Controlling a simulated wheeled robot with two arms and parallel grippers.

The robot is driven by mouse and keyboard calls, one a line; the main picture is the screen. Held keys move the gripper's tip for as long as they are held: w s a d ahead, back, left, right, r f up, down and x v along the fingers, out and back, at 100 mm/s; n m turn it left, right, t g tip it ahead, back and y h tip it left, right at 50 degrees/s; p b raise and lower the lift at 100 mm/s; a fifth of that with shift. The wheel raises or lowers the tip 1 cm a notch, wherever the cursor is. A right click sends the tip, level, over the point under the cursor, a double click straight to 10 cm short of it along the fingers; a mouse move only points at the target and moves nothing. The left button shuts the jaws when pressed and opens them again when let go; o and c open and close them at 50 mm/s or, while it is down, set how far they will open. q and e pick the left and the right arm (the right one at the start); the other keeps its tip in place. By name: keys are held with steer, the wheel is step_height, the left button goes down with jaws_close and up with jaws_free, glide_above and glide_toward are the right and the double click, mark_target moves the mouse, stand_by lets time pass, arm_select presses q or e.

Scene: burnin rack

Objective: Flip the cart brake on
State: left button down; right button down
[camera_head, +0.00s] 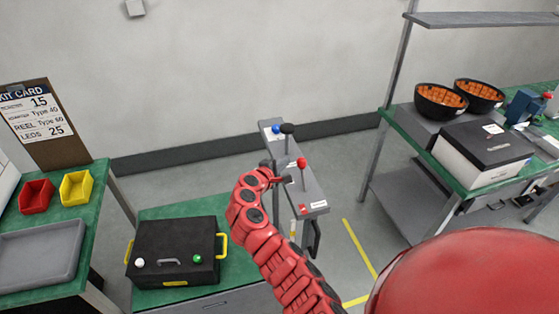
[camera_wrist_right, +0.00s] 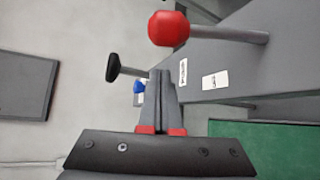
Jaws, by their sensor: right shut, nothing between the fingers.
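A narrow grey panel (camera_head: 311,196) on a stand carries a red-knobbed lever (camera_head: 302,163), a black-knobbed lever (camera_head: 287,128) and a blue knob (camera_head: 276,130). Its labels are too small to read, so I cannot tell which control is the brake. My right gripper (camera_head: 286,180) is shut and empty beside the red-knobbed lever, on its left. In the right wrist view the closed fingers (camera_wrist_right: 162,76) point toward the panel. The red knob (camera_wrist_right: 168,29) is above the fingertips there, with a visible gap. The black knob (camera_wrist_right: 112,68) and blue knob (camera_wrist_right: 139,87) are to their left. My left gripper is out of view.
A black case (camera_head: 175,245) with yellow handles sits on a low green bench at the left. A green table with red (camera_head: 36,196) and yellow bins (camera_head: 76,187) is further left. A shelved bench with black bowls (camera_head: 440,99) is at the right. Yellow lines (camera_head: 359,247) mark the floor.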

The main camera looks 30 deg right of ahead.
mark_target(303, 175)
steer(key=shift+s+d+r+p, duration=0.15)
steer(key=shift+s+r+p, duration=0.15)
steer(key=shift+s, duration=0.25)
steer(key=shift+s+d+r+p, duration=0.1)
steer(key=shift+s+r+p, duration=0.2)
steer(key=shift+s, duration=0.2)
steer(key=shift+s+d+f, duration=0.1)
steer(key=shift+s, duration=0.15)
